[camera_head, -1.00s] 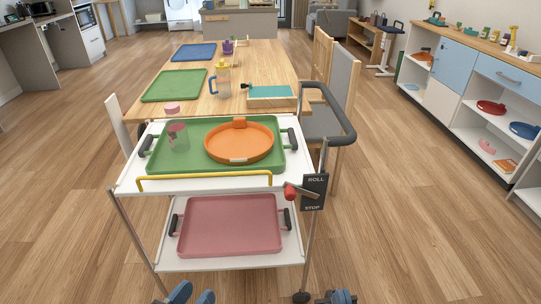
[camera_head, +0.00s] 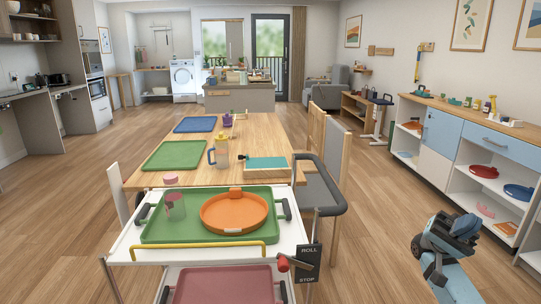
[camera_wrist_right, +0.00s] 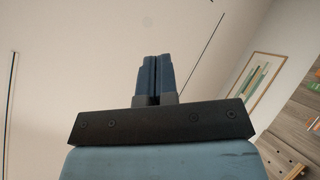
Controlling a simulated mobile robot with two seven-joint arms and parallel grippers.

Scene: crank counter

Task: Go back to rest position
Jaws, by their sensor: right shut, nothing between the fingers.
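My right gripper (camera_head: 455,232) is raised at the lower right of the head view, in front of the low cabinet and away from the cart. It also shows in the right wrist view (camera_wrist_right: 156,62), its two blue fingers closed together with nothing between them. The wrist view behind the fingers shows a plain pale surface. My left gripper is not in the head view.
A white cart (camera_head: 125,250) stands ahead with a green tray (camera_head: 215,236), an orange dish (camera_head: 233,212) and a clear cup (camera_head: 175,207). A roll/stop sign (camera_head: 308,263) with a red-knobbed lever is at its right. Open floor (camera_head: 375,240) lies between cart and cabinet (camera_head: 437,140).

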